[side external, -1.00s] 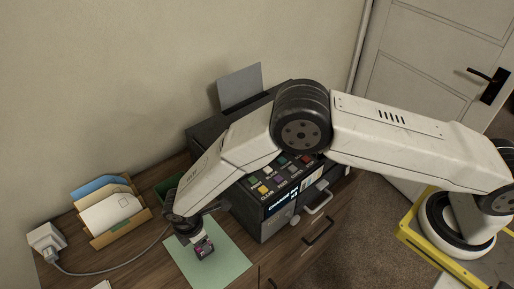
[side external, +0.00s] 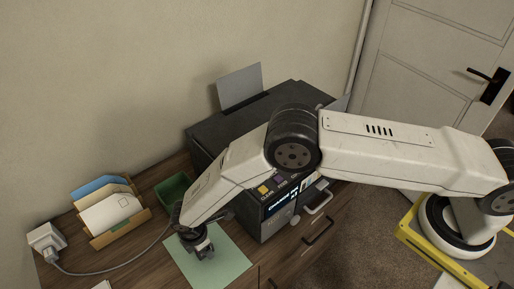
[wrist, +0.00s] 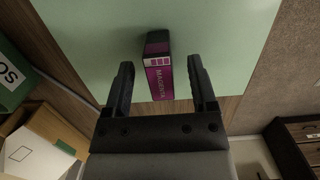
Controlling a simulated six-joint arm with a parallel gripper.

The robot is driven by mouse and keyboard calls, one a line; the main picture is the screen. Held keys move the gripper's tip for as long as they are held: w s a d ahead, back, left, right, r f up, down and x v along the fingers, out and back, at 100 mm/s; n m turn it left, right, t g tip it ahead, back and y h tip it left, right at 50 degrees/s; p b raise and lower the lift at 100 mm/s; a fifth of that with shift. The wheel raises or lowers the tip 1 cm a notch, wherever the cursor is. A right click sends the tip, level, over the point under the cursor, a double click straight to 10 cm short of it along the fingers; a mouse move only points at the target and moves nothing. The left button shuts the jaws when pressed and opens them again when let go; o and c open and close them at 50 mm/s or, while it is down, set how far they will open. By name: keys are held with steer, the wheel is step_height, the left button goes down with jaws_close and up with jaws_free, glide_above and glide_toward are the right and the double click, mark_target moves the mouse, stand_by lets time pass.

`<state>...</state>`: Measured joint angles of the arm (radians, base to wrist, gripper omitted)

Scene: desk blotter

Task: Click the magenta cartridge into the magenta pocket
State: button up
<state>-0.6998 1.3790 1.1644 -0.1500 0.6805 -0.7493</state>
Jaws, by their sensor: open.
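The magenta cartridge (wrist: 158,70), a small dark block with a magenta label, shows in the wrist view against the pale green blotter (wrist: 90,30). It lies between the two fingers of my gripper (wrist: 161,75), with a gap on each side. My gripper is open. In the side view my gripper (side external: 204,252) is low over the blotter (side external: 232,265), and I cannot make out the cartridge there. The dark printer (side external: 215,135) stands behind my arm. My arm covers most of its front panel, and I cannot make out the magenta pocket.
A green bin (side external: 172,191) stands left of the printer. A wooden letter holder (side external: 122,234) with envelopes is farther left. A white plug adapter (side external: 46,239) with a cable is at the far left. Drawer handles (side external: 318,233) stick out below the printer.

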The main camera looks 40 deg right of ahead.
jaws_close()
steer(key=shift+r, duration=0.1)
steer(key=shift+r, duration=1.05)
steer(key=s+d+r, duration=0.7)
steer(key=s+r, duration=0.3)
steer(key=s, duration=0.2)
steer(key=shift+d+r, duration=0.2)
steer(key=shift+r, duration=0.15)
steer(key=shift+w+r, duration=0.1)
steer(key=shift+r, duration=0.05)
